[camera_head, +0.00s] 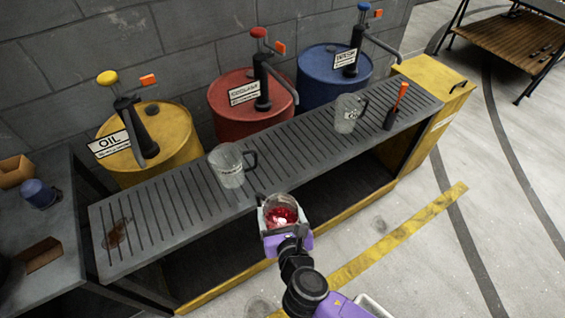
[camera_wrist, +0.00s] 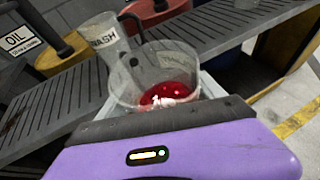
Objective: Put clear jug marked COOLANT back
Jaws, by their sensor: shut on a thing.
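My gripper (camera_head: 279,222) is shut on a clear jug (camera_head: 280,206) with red liquid in it. The jug is held in front of the slatted bench's near edge, apart from the bench top. The wrist view shows its open rim and red contents (camera_wrist: 168,95) from above; its marking is hidden, so I cannot tell whether it reads COOLANT. A second clear jug (camera_head: 229,166) stands upright and looks empty on the bench; in the wrist view it reads WASH (camera_wrist: 103,42). A third clear jug (camera_head: 346,114) stands farther right, its label too small to read.
The slatted bench (camera_head: 180,205) has free room between the two jugs and at its left end, near a brown stain. Behind it stand yellow (camera_head: 172,135), red (camera_head: 225,97) and blue (camera_head: 320,75) drums with pumps. An orange-handled tool (camera_head: 401,96) stands at the right.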

